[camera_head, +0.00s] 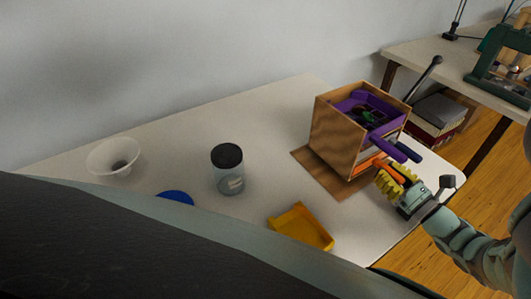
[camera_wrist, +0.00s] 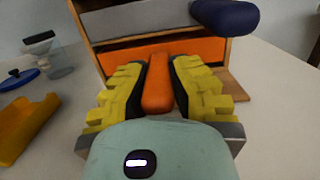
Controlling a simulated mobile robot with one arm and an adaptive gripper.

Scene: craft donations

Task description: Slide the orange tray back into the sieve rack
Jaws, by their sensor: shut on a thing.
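The wooden sieve rack (camera_head: 334,138) stands on a brown board at the right of the table. The orange tray (camera_wrist: 196,53) is in the rack's lower slot, its orange front facing my gripper. How deep it sits is hard to tell. My gripper (camera_wrist: 158,82) is shut on the tray's orange handle, with a yellow finger on each side. In the head view, the gripper (camera_head: 391,178) is at the rack's front right. A grey tray front (camera_wrist: 150,23) is above the orange one. A purple tray (camera_head: 358,102) with dark contents is at the rack's top.
A dark purple handle (camera_wrist: 226,16) juts out above my gripper. A yellow-orange open tray (camera_head: 302,227), a dark-lidded jar (camera_head: 228,168), a blue lid (camera_head: 174,198) and a white bowl (camera_head: 113,157) are on the table to the left.

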